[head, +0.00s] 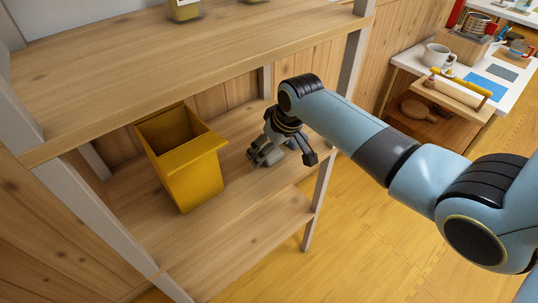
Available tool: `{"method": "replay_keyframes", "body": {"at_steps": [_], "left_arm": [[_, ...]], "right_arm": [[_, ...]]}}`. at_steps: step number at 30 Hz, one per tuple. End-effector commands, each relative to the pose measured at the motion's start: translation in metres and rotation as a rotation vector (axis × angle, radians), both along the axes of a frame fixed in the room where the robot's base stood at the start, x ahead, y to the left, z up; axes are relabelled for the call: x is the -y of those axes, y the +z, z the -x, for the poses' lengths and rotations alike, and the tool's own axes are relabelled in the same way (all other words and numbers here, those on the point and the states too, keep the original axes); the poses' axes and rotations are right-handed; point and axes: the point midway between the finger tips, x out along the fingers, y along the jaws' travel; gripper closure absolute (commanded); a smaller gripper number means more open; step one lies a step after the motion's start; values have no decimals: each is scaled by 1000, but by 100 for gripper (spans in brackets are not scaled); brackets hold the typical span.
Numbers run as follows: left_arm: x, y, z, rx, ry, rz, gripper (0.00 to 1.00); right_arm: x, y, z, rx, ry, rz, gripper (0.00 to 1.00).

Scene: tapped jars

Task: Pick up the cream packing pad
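I cannot make out a cream packing pad in the head view. My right gripper (287,156) reaches in from the right to the right end of the middle shelf (235,187). Its fingers look spread apart and point down, with nothing visible between them. My own arm hides part of the shelf's back right corner. My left gripper is not in view.
An open yellow bin (187,168) stands on the middle shelf, left of my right gripper. An upper shelf (185,60) overhangs it and holds jars (184,10). A white table (430,65) with a mug (437,55) and a blue mat (485,86) stands at right.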

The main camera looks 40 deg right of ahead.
Motion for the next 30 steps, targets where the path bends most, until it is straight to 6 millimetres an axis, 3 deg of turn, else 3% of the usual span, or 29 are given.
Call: {"method": "replay_keyframes", "body": {"at_steps": [8,19,30], "left_arm": [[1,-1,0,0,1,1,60],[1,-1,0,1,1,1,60],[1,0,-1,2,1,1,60]], "right_arm": [[0,-5,-2,0,1,0,17],[0,-5,-2,0,1,0,63],[0,0,-2,1,1,1,63]]}}
